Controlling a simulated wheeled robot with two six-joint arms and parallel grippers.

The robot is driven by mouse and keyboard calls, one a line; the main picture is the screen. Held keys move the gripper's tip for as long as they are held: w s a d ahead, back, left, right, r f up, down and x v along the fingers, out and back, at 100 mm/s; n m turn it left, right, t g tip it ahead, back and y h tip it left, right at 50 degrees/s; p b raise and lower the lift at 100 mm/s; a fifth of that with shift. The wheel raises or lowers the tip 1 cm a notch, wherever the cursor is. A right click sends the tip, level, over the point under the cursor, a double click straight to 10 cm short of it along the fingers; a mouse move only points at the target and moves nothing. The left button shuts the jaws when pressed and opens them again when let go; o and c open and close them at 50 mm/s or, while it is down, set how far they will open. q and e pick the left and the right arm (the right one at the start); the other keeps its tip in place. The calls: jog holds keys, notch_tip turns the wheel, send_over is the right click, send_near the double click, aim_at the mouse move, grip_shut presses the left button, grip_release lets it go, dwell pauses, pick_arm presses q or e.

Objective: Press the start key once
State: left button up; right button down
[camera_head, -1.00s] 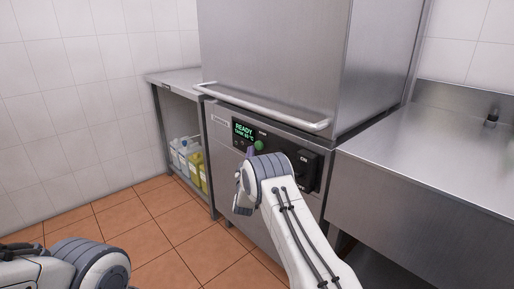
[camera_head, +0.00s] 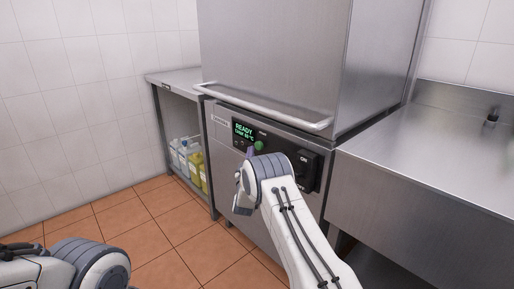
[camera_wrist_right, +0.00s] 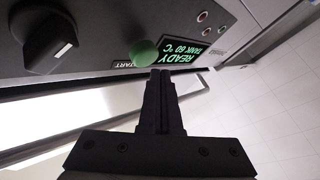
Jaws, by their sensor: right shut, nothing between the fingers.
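The start key is a round green button (camera_head: 259,146) on the front panel of the steel machine. My right gripper (camera_wrist_right: 160,73) is shut and empty. Its fingertips are just below and right of the key in that view; I cannot tell whether they touch it. In the head view my right wrist largely hides this gripper. My left arm shows at the lower left, but its gripper is out of view.
A black rotary knob (camera_wrist_right: 50,37) is on the same panel, also seen in the head view (camera_head: 304,160). A door handle bar (camera_head: 265,108) juts out above the panel. Steel counters flank the machine, with bottles (camera_head: 188,158) under the left one. Tiled floor is clear at left.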

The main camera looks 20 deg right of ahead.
dwell(0.4)
jog(key=shift+w+d+b, duration=0.1)
jog(key=shift+d+b, duration=0.2)
jog(key=shift+d, duration=0.15)
jog(key=shift+w+d+b, duration=0.3)
jog(key=shift+d+b, duration=0.1)
jog(key=shift+d, duration=0.45)
dwell(0.8)
dwell(0.3)
jog(key=shift+s+a, duration=0.25)
jog(key=shift+a, duration=0.4)
jog(key=shift+s+a, duration=0.2)
jog(key=shift+a, duration=0.4)
jog(key=shift+s+a+p, duration=0.15)
jog(key=shift+s+a, duration=0.15)
jog(key=shift+a, duration=0.5)
jog(key=shift+s+a+p, duration=0.15)
jog(key=shift+s+a, duration=0.1)
jog(key=shift+a, duration=0.5)
jog(key=shift+s+a+p, duration=0.15)
jog(key=shift+s+a, duration=0.15)
jog(key=shift+a, duration=0.5)
